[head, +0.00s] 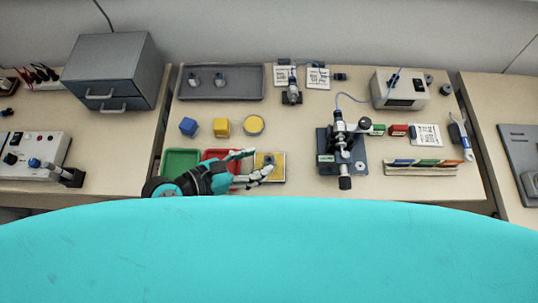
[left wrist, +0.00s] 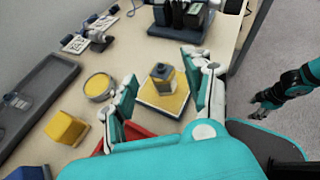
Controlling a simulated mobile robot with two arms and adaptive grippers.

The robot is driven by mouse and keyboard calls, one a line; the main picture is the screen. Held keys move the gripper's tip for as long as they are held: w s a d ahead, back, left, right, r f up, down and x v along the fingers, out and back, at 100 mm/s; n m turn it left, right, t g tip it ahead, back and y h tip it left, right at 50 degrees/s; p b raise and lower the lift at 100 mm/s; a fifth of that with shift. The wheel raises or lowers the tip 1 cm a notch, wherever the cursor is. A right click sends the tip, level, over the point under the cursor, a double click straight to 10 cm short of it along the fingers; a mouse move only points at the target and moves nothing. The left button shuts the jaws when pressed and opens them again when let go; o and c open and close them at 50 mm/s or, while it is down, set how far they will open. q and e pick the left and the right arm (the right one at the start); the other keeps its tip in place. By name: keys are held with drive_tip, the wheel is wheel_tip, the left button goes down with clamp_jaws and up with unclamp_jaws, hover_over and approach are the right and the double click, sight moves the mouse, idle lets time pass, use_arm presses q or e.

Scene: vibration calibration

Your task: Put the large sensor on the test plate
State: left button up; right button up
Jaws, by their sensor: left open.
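A small grey-blue block with a knob on top (left wrist: 162,72), which looks like the large sensor, stands upright on a yellow, pale-rimmed square plate (left wrist: 150,100). The plate also shows in the head view (head: 277,175); I cannot tell for certain whether it is the test plate. My left gripper (head: 256,164) is open at the block. In the left wrist view its fingers (left wrist: 160,75) stand on either side of the block, with no clear contact. My right gripper (left wrist: 262,107) hangs off to the right, away from the table, too small to judge.
A red tray (head: 212,154) and a green tray (head: 181,160) lie left of the plate. Behind are a blue cube (head: 188,126), a yellow cube (head: 222,127) and a yellow disc (head: 253,124). A grey tray (head: 240,92) holds two small metallic pieces. A dark-based instrument (head: 325,165) stands right.

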use_arm(q)
drive_tip(key=shift+v, duration=2.85)
